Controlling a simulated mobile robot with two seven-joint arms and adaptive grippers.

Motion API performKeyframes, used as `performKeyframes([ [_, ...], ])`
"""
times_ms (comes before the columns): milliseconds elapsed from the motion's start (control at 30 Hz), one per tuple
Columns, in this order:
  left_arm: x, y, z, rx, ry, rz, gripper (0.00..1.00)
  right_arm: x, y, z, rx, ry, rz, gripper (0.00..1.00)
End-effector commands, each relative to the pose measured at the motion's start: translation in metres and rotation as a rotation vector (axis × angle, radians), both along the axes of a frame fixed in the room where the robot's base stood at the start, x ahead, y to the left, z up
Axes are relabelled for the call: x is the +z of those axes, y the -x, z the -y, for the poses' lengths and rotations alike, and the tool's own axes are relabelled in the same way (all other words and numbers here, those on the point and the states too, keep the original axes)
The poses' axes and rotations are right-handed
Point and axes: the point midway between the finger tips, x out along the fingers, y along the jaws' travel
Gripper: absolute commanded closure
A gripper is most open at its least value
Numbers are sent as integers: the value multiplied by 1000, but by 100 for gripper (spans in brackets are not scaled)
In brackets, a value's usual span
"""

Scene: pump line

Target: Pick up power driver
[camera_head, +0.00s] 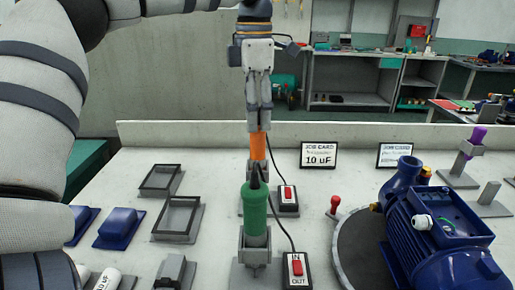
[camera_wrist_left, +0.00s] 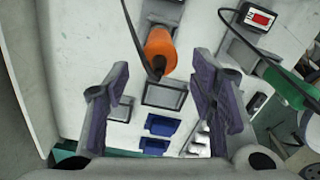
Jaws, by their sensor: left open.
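An orange power driver (camera_head: 258,146) with a black cable stands upright in a grey holder. A green driver (camera_head: 255,208), also cabled, stands in a nearer holder (camera_head: 255,245). My left gripper (camera_head: 259,108) points down just above the orange driver in the head view and hides its top. In the left wrist view, my left gripper (camera_wrist_left: 160,78) has its two fingers spread, with the orange driver (camera_wrist_left: 160,44) showing between and beyond the tips. The green driver (camera_wrist_left: 288,87) lies to the right there. My right gripper is not in view.
A blue pump (camera_head: 440,235) sits on a dark round plate at right. Grey trays (camera_head: 178,217) and blue parts (camera_head: 120,226) lie at left. Two signs (camera_head: 319,155) stand at the back of the white table.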

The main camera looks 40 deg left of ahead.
Motion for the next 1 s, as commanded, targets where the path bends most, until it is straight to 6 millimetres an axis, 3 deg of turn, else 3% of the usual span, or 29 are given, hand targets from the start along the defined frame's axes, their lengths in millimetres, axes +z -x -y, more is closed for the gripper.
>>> performKeyframes([
  [100,-26,1,0,0,2,-3,49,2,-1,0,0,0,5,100],
  [500,-91,-7,2,1,0,-1,49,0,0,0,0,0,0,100],
  [767,-97,-8,2,0,0,2,49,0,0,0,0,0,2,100],
  [867,-97,-8,2,0,0,2,67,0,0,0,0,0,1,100],
  [1000,-97,-8,2,0,0,1,99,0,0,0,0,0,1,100],
])
